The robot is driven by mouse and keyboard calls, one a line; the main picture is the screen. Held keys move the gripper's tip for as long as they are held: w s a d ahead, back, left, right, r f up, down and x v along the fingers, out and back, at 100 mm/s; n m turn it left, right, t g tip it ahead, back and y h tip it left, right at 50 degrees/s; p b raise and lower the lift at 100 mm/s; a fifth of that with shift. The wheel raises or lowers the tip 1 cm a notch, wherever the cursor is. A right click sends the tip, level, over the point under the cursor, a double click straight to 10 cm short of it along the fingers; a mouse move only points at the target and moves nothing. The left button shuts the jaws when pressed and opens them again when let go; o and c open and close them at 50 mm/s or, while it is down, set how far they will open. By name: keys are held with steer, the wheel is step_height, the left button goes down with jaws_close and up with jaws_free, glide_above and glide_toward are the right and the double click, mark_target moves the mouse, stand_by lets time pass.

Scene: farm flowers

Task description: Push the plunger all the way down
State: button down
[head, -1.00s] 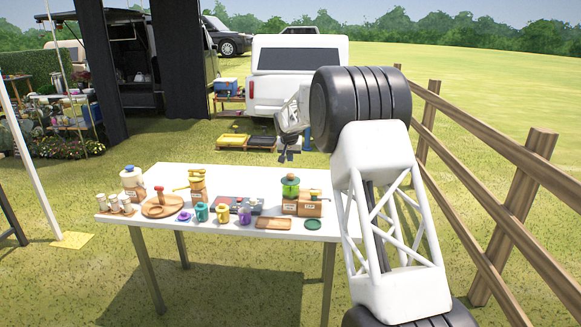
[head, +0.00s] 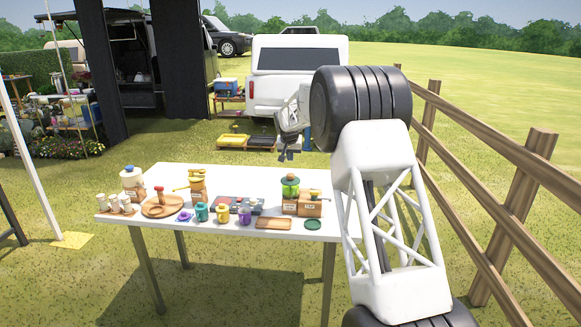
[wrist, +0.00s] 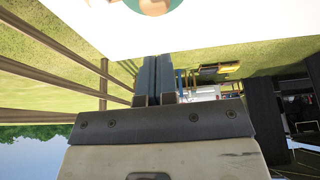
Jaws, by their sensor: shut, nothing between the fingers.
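A green vessel (head: 290,189) with a dark disc-like lid and a small knob on top stands on a wooden box at the right of the table; it is the likeliest plunger, but too small to be sure. My gripper (head: 289,155) hangs above and behind the table's far edge, apart from the vessel. Its two dark fingers (wrist: 154,82) are together and empty in the wrist view. A green and tan round thing (wrist: 155,4) is cut off at the top of the wrist view; I cannot tell which object it is.
A wooden fence (head: 480,150) runs along the right. The air around my gripper looks clear.

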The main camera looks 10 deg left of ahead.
step_height(320, 180, up, 6)
steer(key=shift+f, duration=0.15)
stand_by(0.6)
steer(key=shift+d, duration=0.1)
steer(key=s+d+r, duration=0.5)
steer(key=s+d, duration=0.2)
steer(key=s, duration=0.5)
steer(key=s+d+r+g, duration=0.1)
steer(key=s+d+r, duration=0.5)
steer(key=s, duration=0.6)
steer(key=s+d+r, duration=0.4)
steer(key=s+d, duration=0.4)
steer(key=s, duration=0.4)
steer(key=s+d+f, duration=0.3)
steer(key=s+f, duration=0.1)
steer(key=s, duration=1)
steer(key=s+d+f, duration=0.3)
steer(key=s+f, duration=0.1)
steer(key=s, duration=1.1)
steer(key=s+d+f+g, duration=0.1)
steer(key=s+d+f, duration=0.2)
steer(key=s, duration=1.1)
steer(key=shift+s+d+f, duration=0.25)
steer(key=shift+d+f, duration=0.1)
steer(key=shift+f, duration=0.25)
